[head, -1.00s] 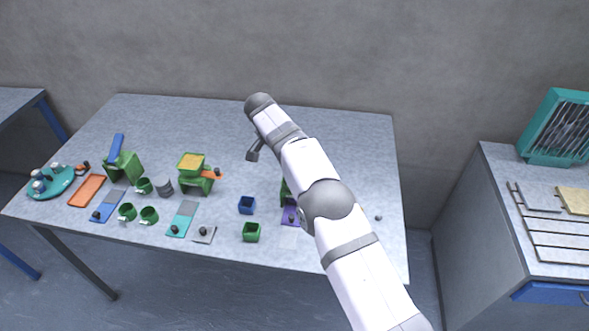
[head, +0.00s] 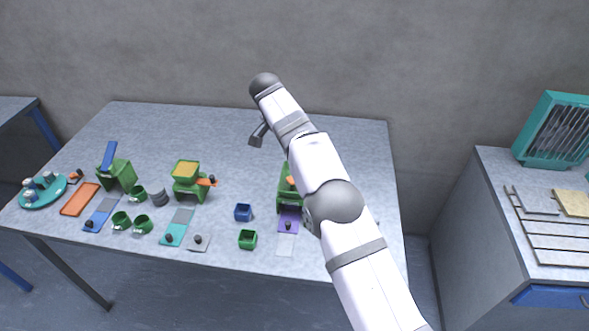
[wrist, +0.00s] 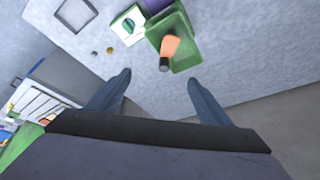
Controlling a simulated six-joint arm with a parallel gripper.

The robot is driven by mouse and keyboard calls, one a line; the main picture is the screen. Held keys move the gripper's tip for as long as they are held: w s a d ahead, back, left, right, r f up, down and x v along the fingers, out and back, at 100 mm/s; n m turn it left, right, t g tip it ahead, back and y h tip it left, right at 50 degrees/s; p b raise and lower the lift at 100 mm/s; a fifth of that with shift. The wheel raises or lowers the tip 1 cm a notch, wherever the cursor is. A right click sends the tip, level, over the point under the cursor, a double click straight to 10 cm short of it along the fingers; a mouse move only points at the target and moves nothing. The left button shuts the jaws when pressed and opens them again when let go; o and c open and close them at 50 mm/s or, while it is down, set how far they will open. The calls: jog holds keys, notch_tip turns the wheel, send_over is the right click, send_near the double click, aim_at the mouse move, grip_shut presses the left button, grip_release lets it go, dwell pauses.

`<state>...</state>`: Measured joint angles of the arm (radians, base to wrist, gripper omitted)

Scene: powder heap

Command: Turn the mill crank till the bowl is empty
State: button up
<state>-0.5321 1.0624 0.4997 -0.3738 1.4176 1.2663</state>
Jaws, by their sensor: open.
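A green mill (head: 187,190) with a yellow-filled top bowl (head: 186,168) and an orange crank (head: 207,182) stands left of centre on the table. A second green mill (head: 284,199) stands further right, partly hidden behind my arm, with a bit of orange showing. In the wrist view a green mill body (wrist: 183,58) has an orange crank (wrist: 171,45) with a dark knob, just beyond my fingertips. My gripper (head: 258,134) is in the air over the table's back half. Its fingers also show in the wrist view (wrist: 159,80), spread apart with nothing between them.
A blue cup (head: 243,212) and a green cup (head: 247,239) stand at the front middle. Green mugs (head: 132,224), trays and a teal round tray (head: 43,190) crowd the left. A cabinet (head: 510,215) stands right. The table's back is clear.

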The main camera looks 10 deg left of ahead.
jog(key=d+r+m+y, duration=0.15)
jog(key=d+r, duration=0.25)
jog(key=d, duration=0.7)
jog(key=a+f+n+y, duration=0.4)
jog(key=a+f+n, duration=0.2)
jog(key=n, duration=1.2)
jog(key=shift+s+a+b, duration=0.4)
jog(key=shift+a+b, duration=0.05)
jog(key=shift+a, duration=0.8)
jog(key=shift+g, duration=0.3)
jog(key=shift+p+x, duration=1.6)
jog(key=shift+x, duration=2)
jog(key=shift+a, duration=0.1)
jog(key=c, duration=1)
